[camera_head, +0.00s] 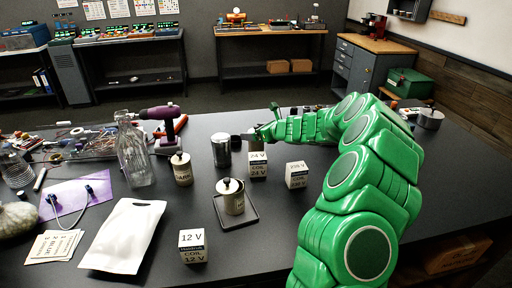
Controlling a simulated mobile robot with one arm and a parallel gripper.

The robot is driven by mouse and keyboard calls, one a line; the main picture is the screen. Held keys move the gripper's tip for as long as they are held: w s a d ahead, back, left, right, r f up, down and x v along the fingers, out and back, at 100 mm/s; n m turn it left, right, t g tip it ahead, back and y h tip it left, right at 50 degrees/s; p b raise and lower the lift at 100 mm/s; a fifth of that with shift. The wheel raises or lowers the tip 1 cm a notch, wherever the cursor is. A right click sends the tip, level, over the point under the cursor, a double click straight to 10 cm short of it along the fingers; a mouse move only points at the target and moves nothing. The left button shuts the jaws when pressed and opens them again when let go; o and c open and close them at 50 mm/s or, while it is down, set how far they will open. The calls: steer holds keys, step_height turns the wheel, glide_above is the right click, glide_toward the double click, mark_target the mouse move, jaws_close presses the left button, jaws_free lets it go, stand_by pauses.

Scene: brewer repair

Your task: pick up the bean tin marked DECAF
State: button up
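A cream tin with a dark knob (182,170) stands in the middle of the table; small dark lettering on it is too small to read. A second cream tin with a knob (233,202) stands upright on a small black tray (252,219) nearer the front. No marking on it is legible as DECAF. A dark metal canister with a pale top (221,152) stands behind them. My gripper (258,135) is low over the table behind the 24 V coil box, to the right of the canister and apart from both cream tins. Its fingers are too small and partly hidden to read.
Boxes marked 24 V (258,169), another coil box (297,179) and 12 V (192,251) stand around the tins. A glass bottle (132,158), purple drill (160,113) and white pouch (125,236) are on the left. The front right of the table is mostly covered by my arm.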

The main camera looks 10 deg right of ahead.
jaws_close()
stand_by(0.3)
